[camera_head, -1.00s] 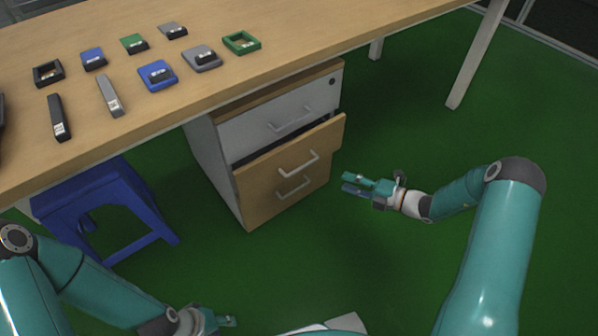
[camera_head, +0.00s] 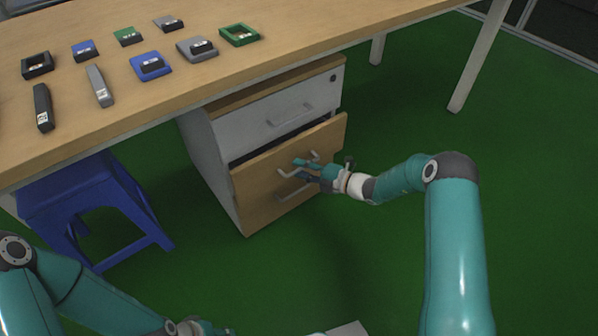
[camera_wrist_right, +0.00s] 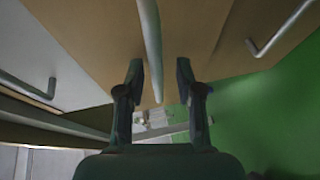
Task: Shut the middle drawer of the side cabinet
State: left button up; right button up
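The side cabinet (camera_head: 206,165) stands under the desk, with a white top drawer front. Below it, the wood-coloured middle drawer (camera_head: 255,182) sticks out, with a dark gap above its front. My right gripper (camera_head: 299,169) is at the drawer's handle (camera_head: 285,174), partly covering it. In the right wrist view, the right gripper (camera_wrist_right: 159,72) has its fingers apart, and the handle bar (camera_wrist_right: 150,40) runs between them without clear contact. A lower handle (camera_head: 293,193) shows beneath. My left gripper (camera_head: 205,328) is at the bottom edge, partly cut off, and its fingers are unclear.
A wooden desk (camera_head: 290,55) overhangs the cabinet and carries several small blue, green, grey and black parts. A blue stool (camera_head: 85,190) stands left of the cabinet. The green floor (camera_head: 365,260) in front and to the right is clear.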

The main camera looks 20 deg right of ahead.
jog(key=shift+w, duration=0.1)
grip_shut()
dwell(0.3)
